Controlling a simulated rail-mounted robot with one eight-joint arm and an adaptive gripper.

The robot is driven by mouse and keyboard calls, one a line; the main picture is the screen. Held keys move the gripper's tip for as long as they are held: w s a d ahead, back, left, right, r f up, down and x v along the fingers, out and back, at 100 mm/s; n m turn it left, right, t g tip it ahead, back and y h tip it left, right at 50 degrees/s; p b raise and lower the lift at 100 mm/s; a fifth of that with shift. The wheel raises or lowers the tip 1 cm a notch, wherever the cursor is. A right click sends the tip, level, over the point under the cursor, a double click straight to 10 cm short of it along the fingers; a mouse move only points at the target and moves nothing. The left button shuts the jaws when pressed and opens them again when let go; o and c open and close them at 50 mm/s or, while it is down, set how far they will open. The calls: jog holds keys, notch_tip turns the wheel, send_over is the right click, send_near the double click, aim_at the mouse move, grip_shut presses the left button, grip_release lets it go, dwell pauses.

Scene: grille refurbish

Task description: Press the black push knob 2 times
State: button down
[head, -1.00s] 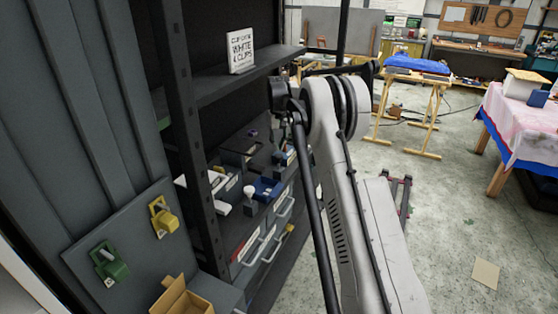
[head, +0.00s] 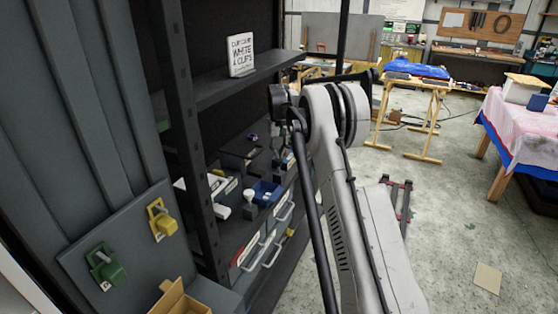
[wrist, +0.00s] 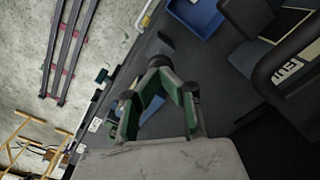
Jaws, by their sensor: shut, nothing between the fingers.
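In the wrist view my gripper (wrist: 158,64) has its green-grey fingers drawn together at the tips, with nothing between them. A dark rounded form (wrist: 160,46) lies just beyond the fingertips, over the dark shelf surface. I cannot tell whether it is the black push knob or whether the tips touch it. In the head view my arm crosses the right side of the shelf and my gripper cannot be made out. No black push knob can be picked out surely there.
The dark shelf unit (head: 215,235) holds a blue bin (head: 265,193), a white-topped round object (head: 249,194) and drawers (head: 268,250). A white sign (head: 241,55) stands above. Green (head: 107,265) and yellow (head: 162,221) fixtures are on the left panel. Open floor (head: 440,225) lies right.

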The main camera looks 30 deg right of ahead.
aim_at(279, 166)
jog(key=shift+f, duration=0.15)
dwell(0.5)
jog(key=shift+f+b, duration=0.35)
jog(key=shift+b, duration=0.1)
jog(key=shift+f, duration=0.15)
jog(key=shift+f+b, duration=0.3)
jog(key=shift+b, duration=0.05)
dwell(0.3)
jog(key=shift+f+b, duration=0.45)
jog(key=shift+f, duration=0.05)
